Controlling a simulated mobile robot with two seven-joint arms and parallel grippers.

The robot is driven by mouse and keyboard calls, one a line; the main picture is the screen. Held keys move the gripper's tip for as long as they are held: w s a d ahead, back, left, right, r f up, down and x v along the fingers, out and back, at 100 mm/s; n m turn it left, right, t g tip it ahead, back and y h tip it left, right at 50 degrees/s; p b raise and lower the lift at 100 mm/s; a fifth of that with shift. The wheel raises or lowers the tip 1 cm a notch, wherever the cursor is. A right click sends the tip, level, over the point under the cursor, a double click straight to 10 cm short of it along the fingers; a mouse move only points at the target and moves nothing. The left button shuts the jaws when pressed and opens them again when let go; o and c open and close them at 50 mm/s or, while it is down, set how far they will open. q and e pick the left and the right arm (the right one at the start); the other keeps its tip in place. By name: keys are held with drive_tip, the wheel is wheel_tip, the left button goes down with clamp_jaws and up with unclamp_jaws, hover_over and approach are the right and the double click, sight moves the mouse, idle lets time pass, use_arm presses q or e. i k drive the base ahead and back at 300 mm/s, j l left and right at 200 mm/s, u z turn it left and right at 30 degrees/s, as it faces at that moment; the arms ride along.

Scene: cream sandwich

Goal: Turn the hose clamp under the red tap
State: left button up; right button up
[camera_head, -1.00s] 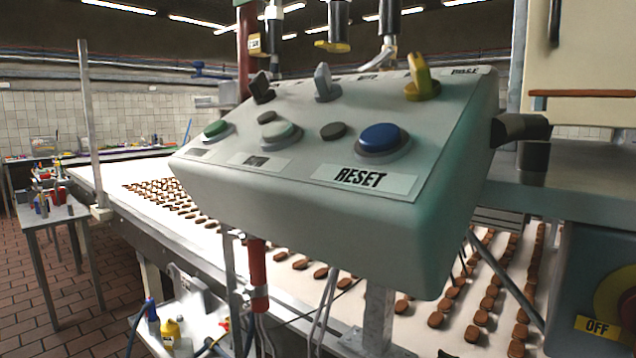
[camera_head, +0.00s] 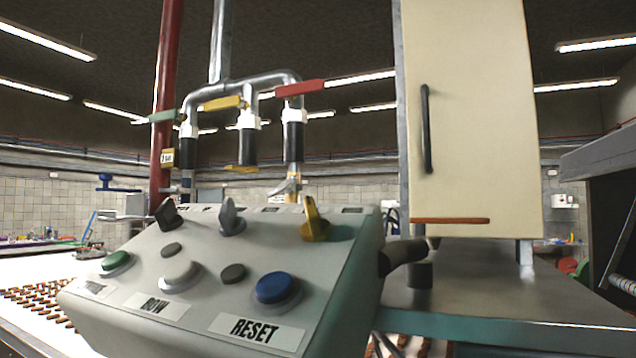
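The red tap (camera_head: 300,88) has a flat red lever lying roughly level on top of the rightmost of three vertical pipe drops. Below it are a white fitting and a black sleeve (camera_head: 293,140). Under the sleeve is a small silvery piece (camera_head: 287,187), likely the hose clamp, just above the control panel's top edge; its detail is too small to tell. A tan hose or pipe shows behind it. Neither of my grippers is in view.
The sloped control panel (camera_head: 200,310) with RESET button (camera_head: 274,288) and knobs stands in front of the taps. Yellow (camera_head: 222,103) and green (camera_head: 163,115) taps are to the left. A cream cabinet (camera_head: 475,120) and metal counter (camera_head: 470,290) are at right.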

sight(286, 186)
drive_tip(key=j+z, duration=0.35)
drive_tip(key=z, duration=0.15)
drive_tip(key=k+j+z, duration=0.1)
drive_tip(key=j+z, duration=0.2)
drive_tip(key=z, duration=0.2)
drive_tip(key=k+j+z, duration=0.2)
drive_tip(key=j, duration=0.2)
drive_tip(key=k+j+z, duration=0.2)
drive_tip(key=j, duration=0.2)
drive_tip(key=k+j, duration=0.45)
drive_tip(key=j, duration=0.15)
drive_tip(key=k+j+z, duration=0.1)
drive_tip(key=k+j, duration=0.3)
drive_tip(key=j, duration=0.2)
